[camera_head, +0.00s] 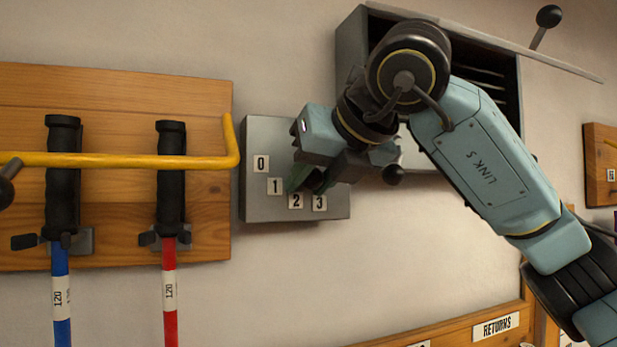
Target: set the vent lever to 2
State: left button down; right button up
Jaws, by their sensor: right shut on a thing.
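The vent lever's grey box (262,205) is on the wall at the picture's middle. The exact setting cannot be read. My left gripper is out of view.
Left is a wooden board (205,90) with a blue (61,290) and a red (169,310) black-handled tool behind a yellow bar (120,160). A dark open cabinet (350,50) is behind my right arm. Bare wall lies below the box.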

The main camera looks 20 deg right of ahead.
dwell(0.4)
jog(key=o, duration=0.9)
jog(key=b+v, duration=0.2)
jog(key=v, duration=1.1)
jog(key=shift+s, duration=0.25)
